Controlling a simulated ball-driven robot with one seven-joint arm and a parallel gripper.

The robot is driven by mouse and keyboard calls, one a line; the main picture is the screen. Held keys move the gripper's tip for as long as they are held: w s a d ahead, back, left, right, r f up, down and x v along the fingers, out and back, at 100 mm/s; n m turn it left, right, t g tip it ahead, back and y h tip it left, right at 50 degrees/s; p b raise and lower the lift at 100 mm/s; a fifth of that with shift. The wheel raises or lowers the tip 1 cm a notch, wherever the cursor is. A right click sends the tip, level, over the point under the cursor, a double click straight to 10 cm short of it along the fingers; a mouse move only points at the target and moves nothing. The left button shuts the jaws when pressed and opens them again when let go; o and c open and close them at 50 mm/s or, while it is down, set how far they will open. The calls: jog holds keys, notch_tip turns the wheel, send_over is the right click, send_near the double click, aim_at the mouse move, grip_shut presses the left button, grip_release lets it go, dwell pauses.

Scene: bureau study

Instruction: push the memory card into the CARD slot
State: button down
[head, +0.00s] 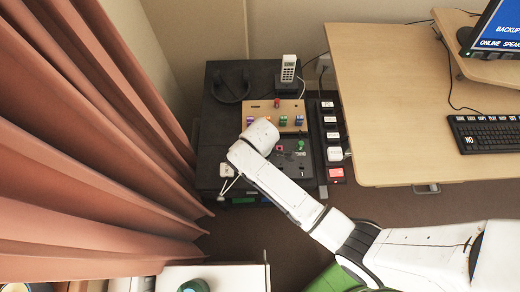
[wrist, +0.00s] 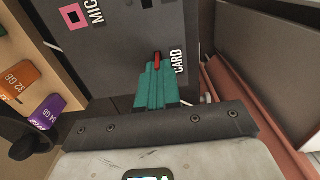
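In the wrist view my gripper (wrist: 154,72) has its green fingers close together. They are shut on a thin red piece (wrist: 157,57), which looks like the memory card seen edge-on. The piece points at the dark grey panel (wrist: 115,55), just left of the white CARD label (wrist: 180,61). The slot itself is hidden by the fingers and the red piece, so I cannot tell whether the piece is inside it. In the head view my arm hides the gripper and the card; the dark panel (head: 296,166) shows beside my wrist.
Orange (wrist: 73,75) and purple (wrist: 47,112) cards stand in a wooden holder at the left of the wrist view. A pink-ringed socket (wrist: 73,15) is on the panel. A white phone (head: 288,68) stands behind. A red curtain (head: 90,130) hangs left and a wooden desk (head: 390,100) stands right.

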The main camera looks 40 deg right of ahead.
jog(key=c, duration=1.3)
grip_release()
jog(key=shift+o, duration=0.2)
jog(key=shift+r, duration=0.1)
notch_tip(320, 180, up, 11)
jog(key=shift+f, duration=0.2)
jog(key=s+d+r+m, duration=0.1)
jog(key=s+d+m, duration=0.3)
jog(key=s, duration=0.4)
jog(key=s+d+r+m+t, duration=0.1)
jog(key=s+d+r+m, duration=0.1)
jog(key=s+m, duration=0.5)
jog(key=shift+s+d+m, duration=0.3)
jog(key=shift+s+d, duration=0.45)
jog(key=shift+d, duration=0.15)
